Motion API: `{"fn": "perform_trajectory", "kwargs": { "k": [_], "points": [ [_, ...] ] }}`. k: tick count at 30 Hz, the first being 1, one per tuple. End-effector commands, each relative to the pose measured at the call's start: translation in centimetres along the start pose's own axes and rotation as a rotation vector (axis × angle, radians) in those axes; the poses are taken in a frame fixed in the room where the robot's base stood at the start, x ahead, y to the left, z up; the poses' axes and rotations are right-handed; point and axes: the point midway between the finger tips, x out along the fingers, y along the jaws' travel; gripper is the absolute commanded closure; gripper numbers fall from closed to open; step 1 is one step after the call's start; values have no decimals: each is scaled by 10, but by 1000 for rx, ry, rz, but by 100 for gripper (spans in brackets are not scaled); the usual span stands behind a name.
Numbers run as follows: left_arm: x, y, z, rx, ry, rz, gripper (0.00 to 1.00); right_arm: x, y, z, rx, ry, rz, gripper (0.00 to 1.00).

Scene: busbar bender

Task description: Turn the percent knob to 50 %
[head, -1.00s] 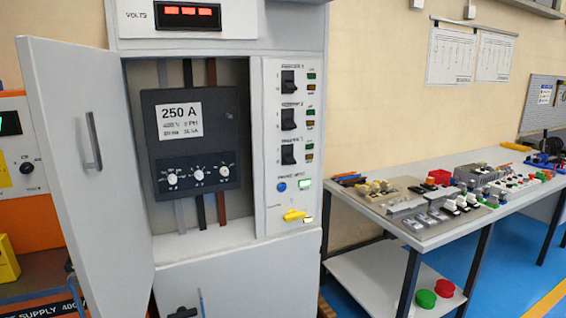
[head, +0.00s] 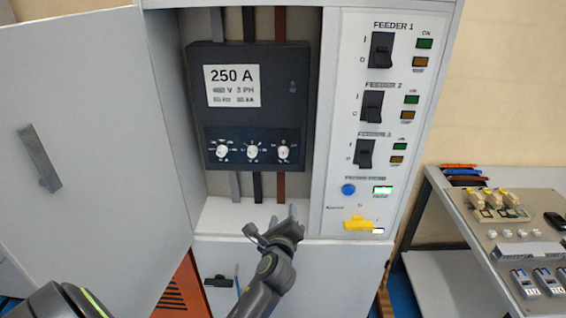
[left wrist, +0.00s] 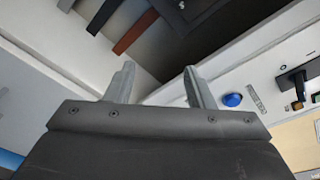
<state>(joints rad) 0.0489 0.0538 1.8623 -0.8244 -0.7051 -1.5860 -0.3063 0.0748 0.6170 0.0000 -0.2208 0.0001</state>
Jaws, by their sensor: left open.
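Three white knobs sit in a row on the lower front of the dark 250 A breaker (head: 250,90) inside the open cabinet: a left knob (head: 222,151), a middle knob (head: 252,152) and a right knob (head: 283,152). Their markings are too small to read, so I cannot tell which is the percent knob. My left gripper (head: 282,217) is in front of the cabinet opening, below the knobs and apart from them. In the left wrist view its two fingers (left wrist: 160,85) are spread with nothing between them. My right gripper is not in view.
The open cabinet door (head: 90,130) stands at the left. The feeder panel at the right has black switches (head: 372,105), a blue button (head: 348,189) and a yellow handle (head: 358,224). Busbars run below the breaker. A bench (head: 480,235) with parts stands at far right.

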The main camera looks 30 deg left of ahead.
Motion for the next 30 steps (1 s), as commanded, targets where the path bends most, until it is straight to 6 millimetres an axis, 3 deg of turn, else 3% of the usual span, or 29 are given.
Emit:
{"fn": "perform_trajectory", "kwargs": {
  "k": [1,3,6,11,16,30],
  "points": [
    [-4,-20,23,39,-45,-21,51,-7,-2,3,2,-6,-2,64],
    [-9,-34,44,89,-92,-35,51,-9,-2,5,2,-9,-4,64],
    [-12,-45,60,128,-130,-43,51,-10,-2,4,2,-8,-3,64],
    [-2,-49,65,145,-142,-46,51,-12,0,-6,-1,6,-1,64],
    [27,-50,69,144,-140,-45,51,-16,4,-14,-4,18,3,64],
    [106,-54,80,141,-139,-44,51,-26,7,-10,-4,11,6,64]
  ]
}}
